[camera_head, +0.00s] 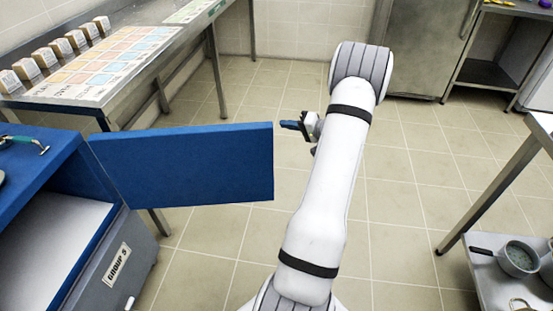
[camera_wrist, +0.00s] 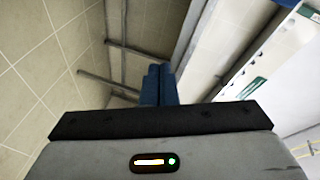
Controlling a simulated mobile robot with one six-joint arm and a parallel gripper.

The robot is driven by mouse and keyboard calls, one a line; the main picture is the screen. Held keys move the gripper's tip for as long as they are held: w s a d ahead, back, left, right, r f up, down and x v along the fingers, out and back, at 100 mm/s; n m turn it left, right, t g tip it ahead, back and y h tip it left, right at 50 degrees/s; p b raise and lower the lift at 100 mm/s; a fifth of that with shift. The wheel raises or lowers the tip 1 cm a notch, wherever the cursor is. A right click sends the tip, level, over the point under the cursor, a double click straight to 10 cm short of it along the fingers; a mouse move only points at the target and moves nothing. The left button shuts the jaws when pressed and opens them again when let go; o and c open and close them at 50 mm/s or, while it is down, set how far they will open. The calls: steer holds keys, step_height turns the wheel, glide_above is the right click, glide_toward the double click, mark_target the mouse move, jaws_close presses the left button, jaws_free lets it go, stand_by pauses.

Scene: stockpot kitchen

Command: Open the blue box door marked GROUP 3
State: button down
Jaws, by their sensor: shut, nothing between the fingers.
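The blue box (camera_head: 50,165) is at the left in the head view, with its pale interior showing. Its blue door (camera_head: 185,165) stands swung open, sticking out to the right from the box. No GROUP 3 marking shows on the side of the door I see. My gripper (camera_head: 284,125) is just right of the door's free edge in the head view, apart from it in the picture and partly behind my arm. Its blue fingers (camera_wrist: 158,84) are together and empty in the wrist view.
A grey front labelled GROUP 5 (camera_head: 117,264) sits below the blue box. A metal table (camera_head: 150,85) with a coloured chart and several small boxes stands behind. A shelf with a pan (camera_head: 519,259) is at the right. The tiled floor between is clear.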

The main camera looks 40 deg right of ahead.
steer(key=s+f+m+y+b, duration=0.1)
steer(key=s+f+m+y, duration=0.1)
steer(key=s+f+y, duration=0.35)
steer(key=w+a+h+b, duration=0.1)
steer(key=a+b, duration=0.1)
steer(key=a, duration=0.5)
steer(key=shift+w+a, duration=0.25)
steer(key=shift+w, duration=0.1)
steer(key=shift+f, duration=0.1)
